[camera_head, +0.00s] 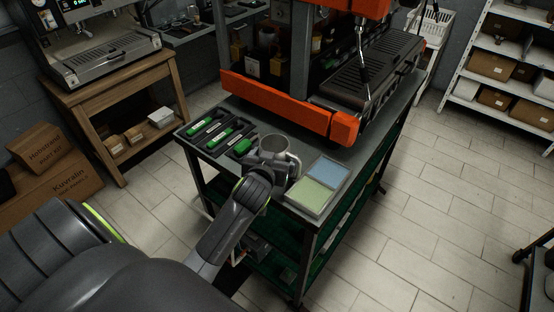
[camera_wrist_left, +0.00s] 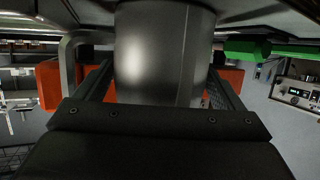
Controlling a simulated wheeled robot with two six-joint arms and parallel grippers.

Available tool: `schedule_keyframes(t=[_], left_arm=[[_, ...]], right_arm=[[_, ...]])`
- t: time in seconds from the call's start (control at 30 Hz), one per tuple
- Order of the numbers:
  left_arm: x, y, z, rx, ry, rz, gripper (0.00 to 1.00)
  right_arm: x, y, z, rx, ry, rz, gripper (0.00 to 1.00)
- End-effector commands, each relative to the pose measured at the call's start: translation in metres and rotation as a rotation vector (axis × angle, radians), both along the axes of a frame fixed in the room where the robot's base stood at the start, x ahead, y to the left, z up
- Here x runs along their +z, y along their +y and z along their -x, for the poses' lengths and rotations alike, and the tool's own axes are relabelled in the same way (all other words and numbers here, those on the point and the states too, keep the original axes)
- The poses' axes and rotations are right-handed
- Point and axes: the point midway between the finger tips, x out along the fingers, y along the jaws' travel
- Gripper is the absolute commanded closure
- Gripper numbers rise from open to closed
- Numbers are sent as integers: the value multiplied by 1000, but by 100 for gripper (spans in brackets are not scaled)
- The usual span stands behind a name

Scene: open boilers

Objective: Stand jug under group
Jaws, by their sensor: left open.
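A grey metal jug (camera_head: 274,148) stands upright on the dark cart top, near its front edge. In the left wrist view the jug (camera_wrist_left: 165,55) fills the middle, with its handle (camera_wrist_left: 68,60) on the left. My left gripper (camera_head: 272,163) is at the jug's near side, its open fingers on either side of the body; I cannot tell if they touch it. The orange espresso machine (camera_head: 290,105) stands behind the jug, with its drip tray (camera_head: 370,65) to the right. My right gripper is not in view.
A black tray (camera_head: 198,148) with green-handled tools lies left of the jug. Blue and green cloths or pads in a shallow tray (camera_head: 318,187) lie to the right. A steam wand (camera_head: 362,60) hangs over the drip tray. The cart edge is close in front.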

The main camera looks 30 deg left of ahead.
Motion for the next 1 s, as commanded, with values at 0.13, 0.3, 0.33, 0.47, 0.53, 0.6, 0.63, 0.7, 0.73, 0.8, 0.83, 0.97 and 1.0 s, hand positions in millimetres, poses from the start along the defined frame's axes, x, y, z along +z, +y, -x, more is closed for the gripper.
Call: schedule_keyframes(t=[0.13,0.3,0.33,0.47,0.53,0.6,0.63,0.7,0.73,0.8,0.83,0.97,1.0], left_arm=[[0,0,-1,0,0,0,10],[0,0,0,0,-1,0,23],[0,0,0,0,-1,0,27],[0,0,0,0,0,0,44],[1,0,0,-1,-2,0,48],[1,0,0,-1,-2,0,53],[1,0,0,-1,-2,0,53],[1,0,0,-1,-2,0,53],[2,0,0,-1,-3,-1,53],[7,0,-1,-1,-6,-2,53],[10,0,-1,-1,-7,-2,53],[31,0,-1,-2,-9,-2,53],[39,0,-2,-1,-10,-3,53]], right_arm=[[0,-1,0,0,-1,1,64],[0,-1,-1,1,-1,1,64],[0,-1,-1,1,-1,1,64],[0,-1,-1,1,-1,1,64],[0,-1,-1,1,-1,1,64],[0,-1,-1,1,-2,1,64],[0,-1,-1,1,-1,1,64],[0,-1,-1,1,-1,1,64],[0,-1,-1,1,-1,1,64],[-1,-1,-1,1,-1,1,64],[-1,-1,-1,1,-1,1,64],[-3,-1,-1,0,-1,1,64],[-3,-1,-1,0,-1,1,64]])
